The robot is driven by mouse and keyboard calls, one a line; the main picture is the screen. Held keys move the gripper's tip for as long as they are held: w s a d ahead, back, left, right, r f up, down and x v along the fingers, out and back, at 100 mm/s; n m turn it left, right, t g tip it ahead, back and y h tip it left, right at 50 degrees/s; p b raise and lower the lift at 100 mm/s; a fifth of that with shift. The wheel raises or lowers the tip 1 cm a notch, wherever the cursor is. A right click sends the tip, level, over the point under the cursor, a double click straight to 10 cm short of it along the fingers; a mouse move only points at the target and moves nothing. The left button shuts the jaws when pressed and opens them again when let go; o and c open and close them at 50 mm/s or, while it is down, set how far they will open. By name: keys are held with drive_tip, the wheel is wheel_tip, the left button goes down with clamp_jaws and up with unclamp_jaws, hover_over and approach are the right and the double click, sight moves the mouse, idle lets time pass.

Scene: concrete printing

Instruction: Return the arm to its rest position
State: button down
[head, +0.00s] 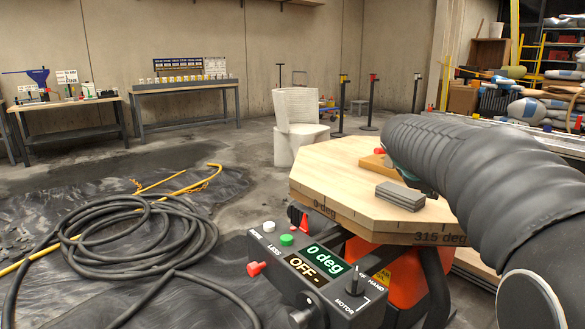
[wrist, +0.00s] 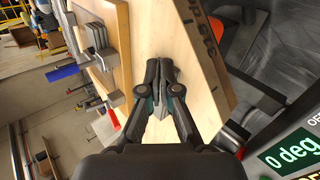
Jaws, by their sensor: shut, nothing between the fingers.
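My arm in its dark ribbed sleeve (head: 480,180) reaches in from the right of the head view, over the octagonal wooden turntable top (head: 335,170). My gripper (wrist: 160,66) is shut in the wrist view, its fingertips together and empty in front of the pale wood. In the head view my gripper is mostly hidden behind the sleeve. A grey block (head: 400,196) lies on the top near the sleeve. How far the fingertips are from the wood I cannot tell.
A control box (head: 315,275) reading "0 deg" and "OFF" sits at the turntable's front. A coiled black hose (head: 140,235) lies on dark sheeting at left. A pale printed chair-like piece (head: 298,125) stands behind. Workbenches (head: 185,88) line the back wall. Open floor (head: 215,150) lies between.

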drive_tip(key=s+a+f+m+y, duration=0.2)
drive_tip(key=s+a+f, duration=0.3)
drive_tip(key=s, duration=0.5)
drive_tip(key=s+a+f+m+y, duration=0.2)
drive_tip(key=s+a+f+m, duration=0.2)
drive_tip(key=s, duration=0.7)
drive_tip(key=s+a+f+m+y, duration=0.3)
drive_tip(key=s+a+f, duration=0.2)
drive_tip(key=s, duration=0.5)
drive_tip(key=shift+s+a+f, duration=0.3)
drive_tip(key=shift+a+f, duration=0.05)
drive_tip(key=shift+a, duration=0.55)
